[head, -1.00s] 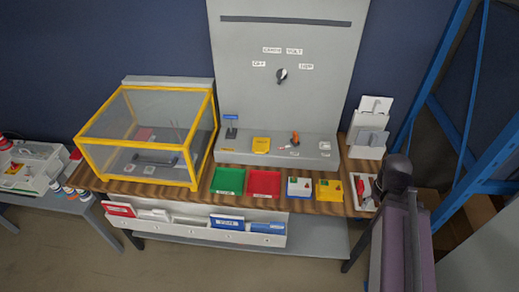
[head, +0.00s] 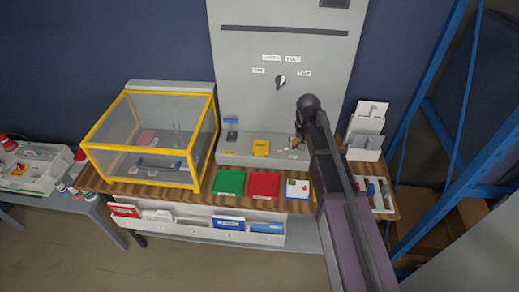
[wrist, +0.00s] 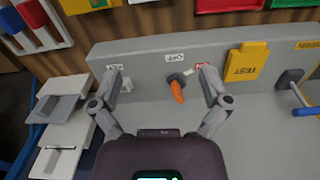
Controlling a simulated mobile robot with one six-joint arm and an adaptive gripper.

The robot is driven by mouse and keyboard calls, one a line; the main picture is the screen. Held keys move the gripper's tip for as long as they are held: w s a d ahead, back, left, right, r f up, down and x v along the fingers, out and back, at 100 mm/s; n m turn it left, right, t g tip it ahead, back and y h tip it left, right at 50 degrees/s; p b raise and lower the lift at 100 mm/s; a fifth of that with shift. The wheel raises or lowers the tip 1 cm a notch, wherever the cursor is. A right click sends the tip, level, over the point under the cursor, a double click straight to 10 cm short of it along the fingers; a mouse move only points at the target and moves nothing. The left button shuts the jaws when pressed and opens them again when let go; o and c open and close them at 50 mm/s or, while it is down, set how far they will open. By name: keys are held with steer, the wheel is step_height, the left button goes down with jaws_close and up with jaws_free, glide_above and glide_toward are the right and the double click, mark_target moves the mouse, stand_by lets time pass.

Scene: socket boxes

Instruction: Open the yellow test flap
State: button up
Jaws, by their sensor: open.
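The yellow test flap (head: 261,147) lies on the grey ledge at the foot of the tall panel in the head view. In the wrist view the flap (wrist: 248,62) shows its TEST lettering upside down and looks closed. My gripper (wrist: 162,76) is open and empty, its two fingers spread wide. An orange lever (wrist: 177,91) appears between the fingers in the wrist view. The flap lies to the right of the right fingertip there, apart from it. In the head view my arm hides the gripper itself.
A lever with a blue handle (wrist: 303,99) stands beyond the flap, also seen in the head view (head: 231,127). Green (head: 230,184) and red (head: 263,186) trays sit in front of the ledge. A yellow-framed clear box (head: 150,140) stands left. White holders (head: 366,130) stand right.

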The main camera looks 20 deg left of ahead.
step_height(320, 180, up, 3)
steer(key=p, duration=0.2)
glide_above(260, 154)
steer(key=shift+f+n, duration=0.15)
steer(key=shift+n, duration=0.25)
steer(key=shift+f, duration=0.15)
step_height(260, 154, down, 14)
steer(key=b, duration=1.3)
steer(key=shift+r+b, duration=0.2)
steer(key=shift+b, duration=0.2)
steer(key=c, duration=1.3)
steer(key=shift+r, duration=0.1)
steer(key=shift+c, duration=0.2)
